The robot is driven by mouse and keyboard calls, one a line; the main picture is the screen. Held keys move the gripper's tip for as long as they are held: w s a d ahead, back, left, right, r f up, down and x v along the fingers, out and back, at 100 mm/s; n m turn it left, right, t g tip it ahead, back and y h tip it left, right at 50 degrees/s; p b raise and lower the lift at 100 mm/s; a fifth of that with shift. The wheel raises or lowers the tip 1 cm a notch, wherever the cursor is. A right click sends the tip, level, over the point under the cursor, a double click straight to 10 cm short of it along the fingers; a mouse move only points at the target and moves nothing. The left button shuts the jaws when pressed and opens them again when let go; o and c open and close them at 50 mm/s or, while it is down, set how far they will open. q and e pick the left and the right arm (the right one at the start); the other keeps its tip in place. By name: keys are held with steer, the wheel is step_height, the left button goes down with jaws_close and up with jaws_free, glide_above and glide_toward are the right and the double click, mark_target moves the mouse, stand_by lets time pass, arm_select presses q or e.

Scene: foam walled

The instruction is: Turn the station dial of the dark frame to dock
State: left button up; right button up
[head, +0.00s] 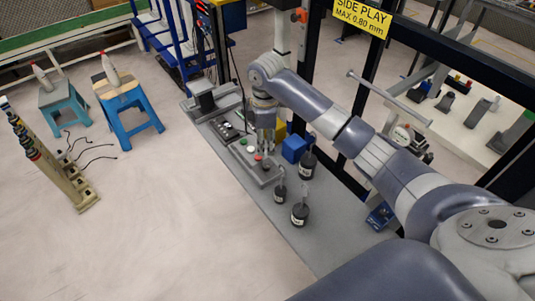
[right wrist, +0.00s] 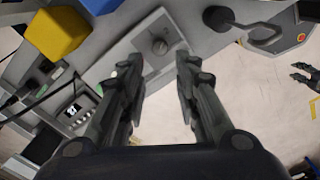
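The station dial (right wrist: 160,47) is a round grey knob on a light grey plate (right wrist: 150,75) in the right wrist view. Its markings are too small to read. My right gripper (right wrist: 158,62) is open, its two fingers apart with the dial between and just beyond the tips; I see no contact. In the head view my right gripper (head: 265,146) hangs over the control box (head: 268,178) on the dark frame's bench and hides the dial. A dark jointed thing at the right wrist view's right edge (right wrist: 304,77) may be my left gripper; its state is unclear.
A blue block (head: 294,148) and a yellow block (right wrist: 57,32) stand close beside the box. Several black weights with handles, one nearby (head: 300,213), stand on the grey bench (head: 330,240). Dark posts rise behind it.

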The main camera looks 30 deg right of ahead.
steer(key=p, duration=0.1)
glide_above(266, 165)
steer(key=f, duration=0.3)
steer(key=shift+s+a+f, duration=0.1)
steer(key=shift+s+f, duration=0.25)
steer(key=shift+f, duration=0.05)
steer(key=f, duration=0.5)
steer(key=shift+w+f+p, duration=0.15)
steer(key=shift+w+p, duration=0.1)
steer(key=shift+p, duration=0.1)
steer(key=shift+f, duration=0.3)
arm_select(q)
steer(key=shift+s+a+r, duration=0.1)
steer(key=shift+a+r, duration=0.05)
steer(key=shift+r, duration=0.3)
steer(key=shift+s+a+r, duration=0.1)
steer(key=shift+a+r, duration=0.05)
steer(key=shift+r, duration=0.25)
steer(key=shift+w+d, duration=0.1)
arm_select(e)
steer(key=shift+f, duration=0.1)
steer(key=shift+c, duration=0.6)
jaws_close()
